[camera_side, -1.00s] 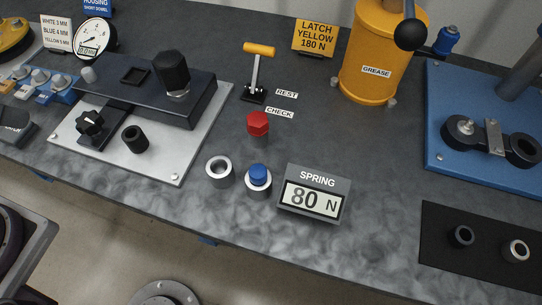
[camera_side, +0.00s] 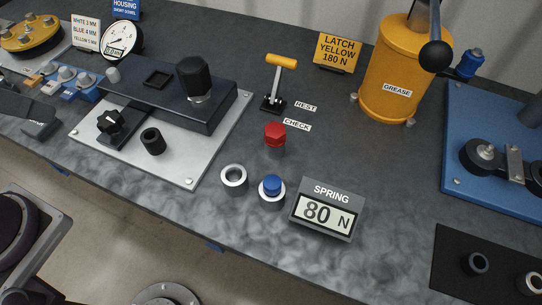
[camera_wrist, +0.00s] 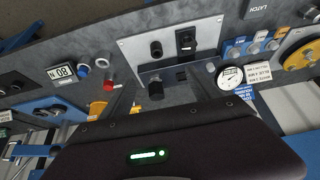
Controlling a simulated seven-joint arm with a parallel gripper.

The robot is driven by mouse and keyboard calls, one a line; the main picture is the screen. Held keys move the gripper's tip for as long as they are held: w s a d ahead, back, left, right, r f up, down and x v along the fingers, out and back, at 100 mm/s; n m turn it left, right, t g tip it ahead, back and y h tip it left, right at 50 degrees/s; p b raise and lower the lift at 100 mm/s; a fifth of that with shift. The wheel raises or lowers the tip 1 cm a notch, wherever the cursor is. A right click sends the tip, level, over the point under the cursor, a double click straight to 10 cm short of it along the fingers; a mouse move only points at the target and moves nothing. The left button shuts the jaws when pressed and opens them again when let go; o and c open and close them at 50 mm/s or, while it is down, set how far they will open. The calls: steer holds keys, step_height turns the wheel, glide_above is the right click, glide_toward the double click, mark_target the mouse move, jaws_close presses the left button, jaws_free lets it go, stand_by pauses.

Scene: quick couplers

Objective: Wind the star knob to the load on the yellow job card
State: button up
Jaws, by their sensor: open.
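The black star knob (camera_side: 110,122) stands on the light metal plate at left, beside a black ribbed bush. It also shows in the wrist view (camera_wrist: 187,40). The yellow job card (camera_side: 337,52) at the back reads LATCH YELLOW 180 N. The SPRING display (camera_side: 326,210) at the front reads 80 N; in the wrist view it appears upside down (camera_wrist: 61,72). My gripper (camera_wrist: 150,140) shows as a dark housing with a green light at the bottom of the wrist view. It is open and apart from the knob; its fingertips cannot be made out clearly.
A tall black hexagonal knob (camera_side: 195,78) stands on the dark block behind the star knob. A yellow-handled lever (camera_side: 281,62), red cap (camera_side: 274,134), blue cap (camera_side: 271,185) and pale ring (camera_side: 233,175) stand to the right. A gauge (camera_side: 122,40) is behind.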

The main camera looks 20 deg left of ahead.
steer(key=n+g, duration=0.6)
steer(key=n, duration=1.2)
glide_above(110, 119)
step_height(110, 119, down, 14)
steer(key=shift+r, duration=0.1)
steer(key=shift+n, duration=0.3)
step_height(110, 119, down, 8)
steer(key=shift+a+r, duration=0.1)
steer(key=shift+r, duration=0.15)
steer(key=shift+c, duration=0.2)
steer(key=c, duration=1.3)
